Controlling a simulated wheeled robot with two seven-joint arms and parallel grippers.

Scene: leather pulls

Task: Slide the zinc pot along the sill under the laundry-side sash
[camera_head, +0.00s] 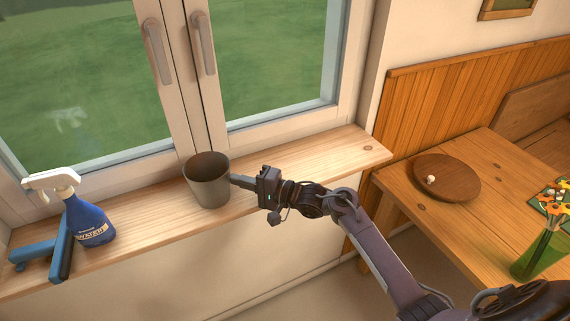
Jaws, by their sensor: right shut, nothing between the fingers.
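The zinc pot (207,182) is a grey, tapered, empty-looking pot standing upright on the wooden sill (330,151), below the meeting frames of the two window sashes. My right gripper (236,180) is shut, with its fingertips at the right side of the pot. The fingers look to be touching or nearly touching the pot wall; I cannot tell which. Nothing is held between them. My right arm reaches in from the lower right. My left gripper is not in view.
A blue spray bottle (90,222) with a white head and a blue squeegee-like tool (60,250) are on the sill left of the pot. The sill right of my gripper is clear. A wooden table (420,213) at right bears a round brown plate (458,185) and a green glass vase (538,256).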

